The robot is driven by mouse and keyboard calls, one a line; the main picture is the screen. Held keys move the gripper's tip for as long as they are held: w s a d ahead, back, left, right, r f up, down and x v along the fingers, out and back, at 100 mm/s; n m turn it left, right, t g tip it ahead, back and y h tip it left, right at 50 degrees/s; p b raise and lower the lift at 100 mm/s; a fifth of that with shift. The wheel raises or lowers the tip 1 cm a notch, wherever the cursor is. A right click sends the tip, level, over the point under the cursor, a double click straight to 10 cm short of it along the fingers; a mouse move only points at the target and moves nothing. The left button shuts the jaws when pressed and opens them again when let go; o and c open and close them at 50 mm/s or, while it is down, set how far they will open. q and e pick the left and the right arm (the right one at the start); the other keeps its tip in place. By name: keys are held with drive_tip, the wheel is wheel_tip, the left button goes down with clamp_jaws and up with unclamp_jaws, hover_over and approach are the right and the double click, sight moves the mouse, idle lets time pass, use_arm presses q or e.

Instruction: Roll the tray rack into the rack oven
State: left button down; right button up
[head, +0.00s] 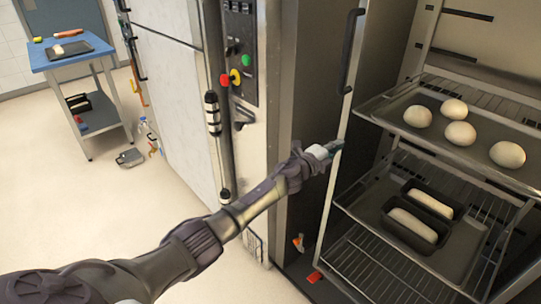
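The tray rack (334,190) stands at the right, its upright front post and dark handle (352,50) nearest the control panel. An upper tray (385,106) carries several round dough pieces, and a lower tray (370,205) carries two loaf tins with dough. The rack oven (270,120) is directly left of the rack, with steel walls beside it; how deep the rack sits is unclear. My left gripper (332,149) is at the rack's front post, at about mid height. Its fingers are small and partly hidden, so contact and grip are unclear. My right gripper is out of view.
A control panel (241,50) with coloured buttons is left of the rack. A blue table (75,58) with a tray on it stands at the far left. Small items (130,157) lie on the floor near it. The pale floor at left is mostly clear.

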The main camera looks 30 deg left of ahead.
use_arm(q)
drive_tip(key=v, duration=1.2)
drive_tip(key=s+a+f+n+g+y+p, duration=0.1)
drive_tip(key=s+a+f+n+g+y, duration=0.2)
drive_tip(key=f, duration=0.8)
drive_tip(key=s+a+f+n+g+y+p, duration=0.1)
drive_tip(key=s+f+n, duration=0.25)
drive_tip(key=f, duration=0.65)
drive_tip(key=s+a+f+n+g+y, duration=0.15)
drive_tip(key=s+f+n+g, duration=0.3)
drive_tip(key=s+f, duration=0.9)
drive_tip(key=s+d+f+n+g+p, duration=0.1)
drive_tip(key=s+f, duration=0.5)
drive_tip(key=s, duration=0.7)
drive_tip(key=s+d+f+n+g, duration=0.3)
drive_tip(key=s+f, duration=0.3)
drive_tip(key=s, duration=0.7)
drive_tip(key=s+d+f+n+g+p, duration=0.1)
drive_tip(key=s+f, duration=0.5)
drive_tip(key=s, duration=0.7)
drive_tip(key=d+n+g, duration=0.1)
drive_tip(key=n+g, duration=0.1)
drive_tip(key=n, duration=0.1)
drive_tip(key=shift+s+g+p, duration=0.2)
drive_tip(key=shift+g+p, duration=0.15)
drive_tip(key=shift+a, duration=0.15)
